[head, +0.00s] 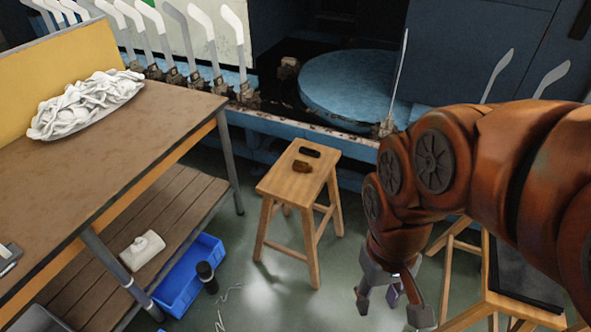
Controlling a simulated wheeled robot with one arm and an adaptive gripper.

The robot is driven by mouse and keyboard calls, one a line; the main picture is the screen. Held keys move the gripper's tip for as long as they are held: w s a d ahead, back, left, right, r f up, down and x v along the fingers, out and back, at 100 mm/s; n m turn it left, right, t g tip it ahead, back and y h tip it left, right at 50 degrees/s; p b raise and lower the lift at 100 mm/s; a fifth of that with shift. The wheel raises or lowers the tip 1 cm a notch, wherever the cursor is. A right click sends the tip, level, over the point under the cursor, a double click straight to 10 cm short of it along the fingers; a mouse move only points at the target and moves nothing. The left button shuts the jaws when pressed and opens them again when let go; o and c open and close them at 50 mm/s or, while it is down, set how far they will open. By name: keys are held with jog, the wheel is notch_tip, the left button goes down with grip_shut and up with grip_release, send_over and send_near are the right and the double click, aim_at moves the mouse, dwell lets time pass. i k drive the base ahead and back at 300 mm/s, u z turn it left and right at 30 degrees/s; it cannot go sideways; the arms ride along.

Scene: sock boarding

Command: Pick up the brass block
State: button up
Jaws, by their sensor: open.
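A small brown block (302,167), which looks like the brass block, lies on the seat of a wooden stool (285,182) in the middle of the head view. Behind it on the seat is a dark oblong patch (310,152), either a slot or a dark object; I cannot tell which. My gripper (391,308) hangs low at the right, pointing down, with its fingers apart. It is to the right of the stool and clear of the block. A small purplish shape shows between the fingers; I cannot tell what it is.
A workbench (120,165) with a heap of white socks (85,100) stands at the left. A blue bin (190,280) and dark bottle (207,277) are below it. A machine with a round blue table (345,85) and upright white forms is behind. Another stool (520,305) stands right.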

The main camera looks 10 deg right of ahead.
aim_at(302, 167)
jog(key=u, duration=0.45)
jog(key=i, duration=1.3)
